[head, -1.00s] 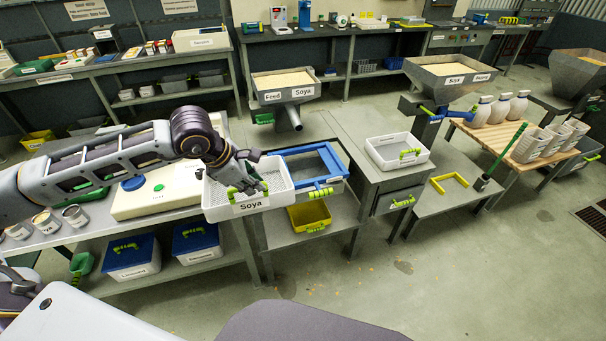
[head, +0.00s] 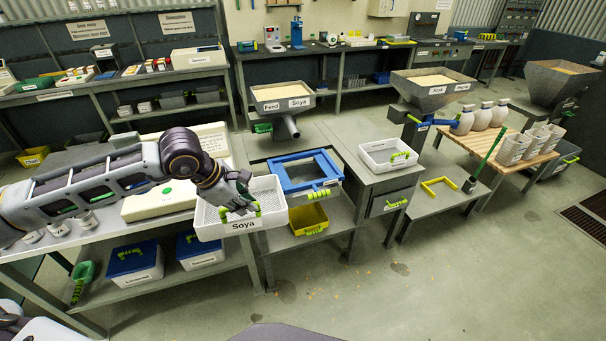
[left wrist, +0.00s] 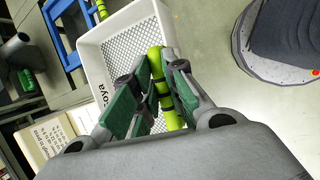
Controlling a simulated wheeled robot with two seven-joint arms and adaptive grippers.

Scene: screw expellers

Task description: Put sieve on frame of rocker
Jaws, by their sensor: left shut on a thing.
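The sieve (head: 267,188) is a white tray with a perforated bottom, labelled "Soya". My left gripper (head: 240,209) is shut on its green handle, at the near side. In the left wrist view the fingers (left wrist: 158,88) close around the yellow-green handle, and the sieve's mesh (left wrist: 125,45) lies beyond. The rocker's blue frame (head: 277,178) is just right of and behind the sieve, with its own green handle in front. The blue frame also shows in the left wrist view (left wrist: 57,35). The sieve seems held beside the frame; its height is unclear. My right gripper is out of view.
A yellow bin (head: 308,219) sits below the blue frame. A white tray (head: 388,156) stands on the stand to the right. The "Feed Soya" hopper (head: 281,100) is behind the frame. A table (head: 85,245) with a pale box lies left.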

